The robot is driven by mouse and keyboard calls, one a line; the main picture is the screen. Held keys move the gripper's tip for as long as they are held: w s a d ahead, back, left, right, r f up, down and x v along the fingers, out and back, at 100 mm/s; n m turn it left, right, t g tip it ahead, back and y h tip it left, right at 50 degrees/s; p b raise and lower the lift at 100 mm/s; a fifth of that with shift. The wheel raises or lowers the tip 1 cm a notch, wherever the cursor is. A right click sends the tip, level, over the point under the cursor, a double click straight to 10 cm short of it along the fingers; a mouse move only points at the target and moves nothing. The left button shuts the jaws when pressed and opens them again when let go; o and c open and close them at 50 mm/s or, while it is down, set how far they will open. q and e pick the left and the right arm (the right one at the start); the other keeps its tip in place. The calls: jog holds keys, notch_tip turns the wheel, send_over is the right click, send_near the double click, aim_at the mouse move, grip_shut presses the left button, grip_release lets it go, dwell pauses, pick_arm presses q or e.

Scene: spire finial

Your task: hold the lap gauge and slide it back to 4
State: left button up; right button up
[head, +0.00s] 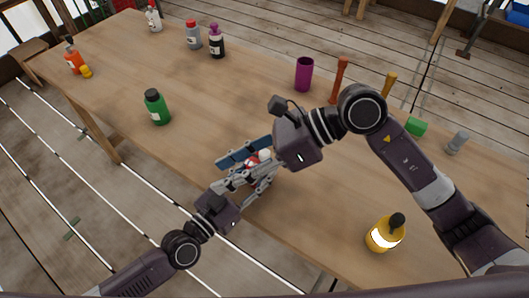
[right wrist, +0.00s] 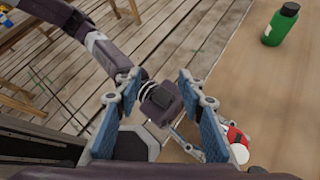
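I cannot make out a lap gauge in either view. My right gripper (head: 246,163) is low over the front middle of the table. In the right wrist view its two blue-padded fingers (right wrist: 160,76) stand wide apart, with nothing seen clasped between them. My left gripper (head: 250,182) is close beside it, and the two overlap in the head view. Its fingertips are partly hidden, so its opening is unclear. A red bottle with a white cap (head: 254,163) is partly hidden among the fingers. It also shows beside the right finger in the wrist view (right wrist: 236,135); contact is unclear.
The wooden table (head: 200,100) has clear room left of the grippers. A green bottle (head: 157,107) stands at its near-left edge, a yellow bottle (head: 384,233) at the near right. A purple cup (head: 304,74), an orange-brown post (head: 340,80) and a green block (head: 416,127) are toward the back.

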jog(key=a+y, duration=0.1)
jog(key=y, duration=0.1)
jog(key=m+t+h, duration=0.2)
jog(key=m+t, duration=0.6)
jog(key=t, duration=0.6)
send_near(265, 152)
jog(key=w+a+f, duration=0.1)
jog(key=w+a, duration=0.1)
jog(key=shift+x, duration=3.6)
jog(key=shift+c, duration=0.3)
grip_shut()
